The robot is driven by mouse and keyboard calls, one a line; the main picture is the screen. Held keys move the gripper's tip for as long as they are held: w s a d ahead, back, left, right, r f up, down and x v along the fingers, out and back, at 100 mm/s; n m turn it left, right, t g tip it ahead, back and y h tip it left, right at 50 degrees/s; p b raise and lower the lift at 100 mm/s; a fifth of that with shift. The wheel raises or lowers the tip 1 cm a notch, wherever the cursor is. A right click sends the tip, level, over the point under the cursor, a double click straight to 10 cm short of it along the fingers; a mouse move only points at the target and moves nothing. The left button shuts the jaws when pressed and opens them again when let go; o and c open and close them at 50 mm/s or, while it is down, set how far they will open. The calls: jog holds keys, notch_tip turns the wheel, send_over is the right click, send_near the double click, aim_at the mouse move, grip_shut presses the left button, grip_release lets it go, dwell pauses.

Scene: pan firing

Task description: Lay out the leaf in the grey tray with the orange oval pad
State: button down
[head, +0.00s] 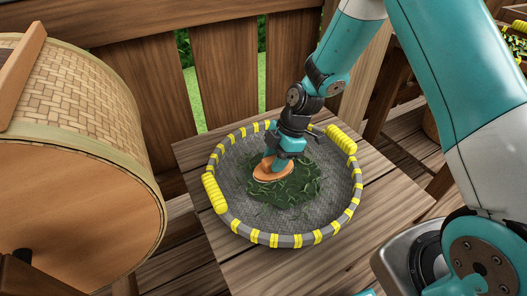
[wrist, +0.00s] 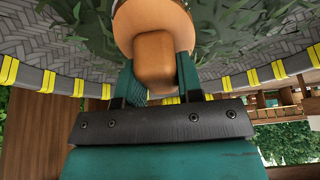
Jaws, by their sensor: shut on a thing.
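The round grey woven tray (head: 235,215) has yellow bindings on its rim and two yellow handles. It sits on a wooden table. Dark green leaf (head: 290,188) lies in a heap around the tray's middle, with loose bits at its edges; it also shows in the wrist view (wrist: 80,28). The orange oval pad (head: 272,172) is at the heap's upper left side, low over or touching the leaf; I cannot tell which. My gripper (wrist: 155,75) is shut on the pad's orange grip block (wrist: 155,57). The pad's underside is hidden.
A large woven drum (head: 75,100) with a wooden end stands at the left, near the tray. A wooden fence (head: 175,75) stands behind the table. Another container with green leaf (head: 515,42) is at the far upper right. The table (head: 330,245) is bare at the tray's lower right.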

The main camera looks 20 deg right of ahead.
jog(key=s+d, duration=0.8)
jog(key=s, duration=0.1)
jog(key=a, duration=0.2)
jog(key=s+a, duration=0.1)
jog(key=a, duration=0.1)
jog(key=s+a, duration=0.1)
jog(key=a, duration=0.1)
jog(key=shift+s+a, duration=0.2)
jog(key=shift+a, duration=0.15)
jog(key=w+a, duration=0.1)
jog(key=w, duration=0.1)
jog(key=w+a, duration=0.2)
jog(key=shift+w+a, duration=0.1)
jog(key=shift+a, duration=0.15)
notch_tip(320, 180, up, 9)
jog(key=p, duration=0.7)
jog(key=shift+p, duration=0.3)
jog(key=shift+d+f, duration=0.1)
